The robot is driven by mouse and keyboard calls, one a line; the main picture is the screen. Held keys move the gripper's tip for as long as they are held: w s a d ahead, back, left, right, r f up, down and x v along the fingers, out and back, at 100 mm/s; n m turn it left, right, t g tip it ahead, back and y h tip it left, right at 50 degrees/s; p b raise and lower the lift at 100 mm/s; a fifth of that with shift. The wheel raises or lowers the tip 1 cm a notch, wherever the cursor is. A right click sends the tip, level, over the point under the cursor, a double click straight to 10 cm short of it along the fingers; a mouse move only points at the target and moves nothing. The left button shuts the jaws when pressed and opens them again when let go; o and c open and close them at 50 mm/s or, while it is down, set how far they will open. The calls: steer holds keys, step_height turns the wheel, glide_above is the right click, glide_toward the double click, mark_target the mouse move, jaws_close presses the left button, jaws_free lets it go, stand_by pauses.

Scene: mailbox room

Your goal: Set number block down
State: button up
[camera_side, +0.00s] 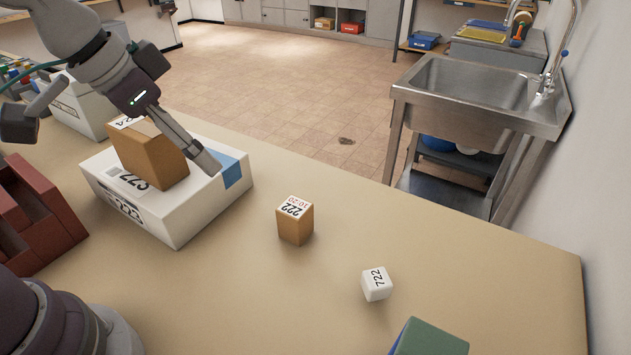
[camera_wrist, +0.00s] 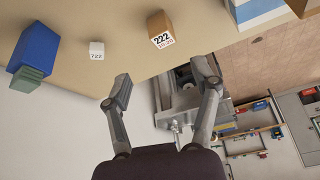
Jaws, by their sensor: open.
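A white number block (camera_side: 376,284) marked 722 rests on the table towards the front right. A tan number block (camera_side: 295,222) marked 222 stands upright on the table, left of and behind it. Both also show in the wrist view, the white block (camera_wrist: 97,50) and the tan block (camera_wrist: 160,28), standing apart. My gripper (camera_side: 212,166) is over or beside the blue-striped end of the white carton, left of both blocks; I cannot tell whether it touches the carton. In the wrist view my gripper (camera_wrist: 165,80) has its fingers wide apart with nothing between them.
A white carton (camera_side: 205,212) marked 223 carries a brown box (camera_side: 160,162). A dark red slotted rack (camera_side: 52,222) stands at left. A green-topped blue item (camera_side: 430,340) is at the front edge. A steel sink (camera_side: 480,95) stands beyond the table.

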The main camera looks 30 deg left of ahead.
steer(key=s+a+n+y, duration=0.1)
steer(key=s+a+n, duration=0.2)
steer(key=s+a, duration=0.2)
steer(key=shift+s+a+t, duration=0.2)
steer(key=shift+s+t, duration=0.1)
steer(key=shift+s, duration=0.15)
stand_by(0.7)
